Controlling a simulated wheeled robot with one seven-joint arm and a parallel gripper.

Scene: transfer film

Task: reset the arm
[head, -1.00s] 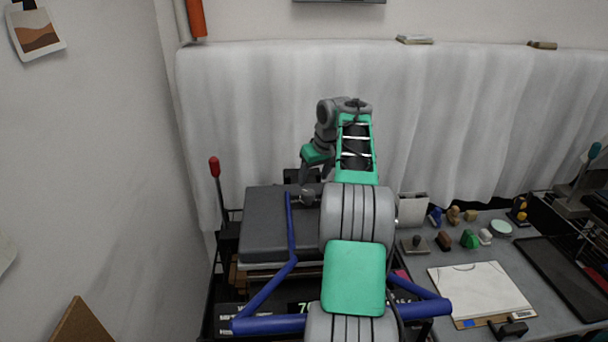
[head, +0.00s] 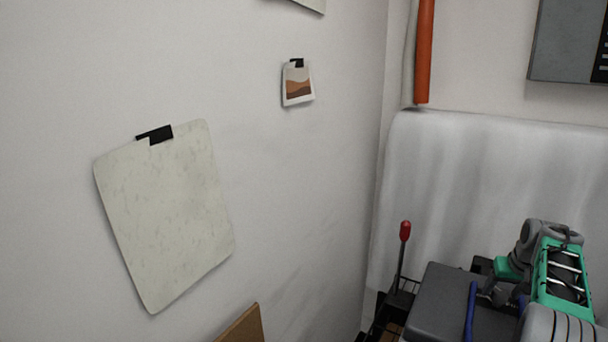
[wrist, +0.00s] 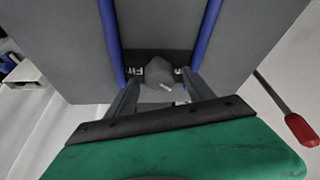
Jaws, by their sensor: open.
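The gripper's fingers are too small to read there.
A grey press-like machine (head: 440,300) lies under the arm, with blue bars (wrist: 112,42) either side of the gripper. A red-knobbed lever (head: 405,231) stands at its left. The white wall (head: 300,190) with pinned sheets fills the left. A white curtain (head: 480,175) hangs behind.

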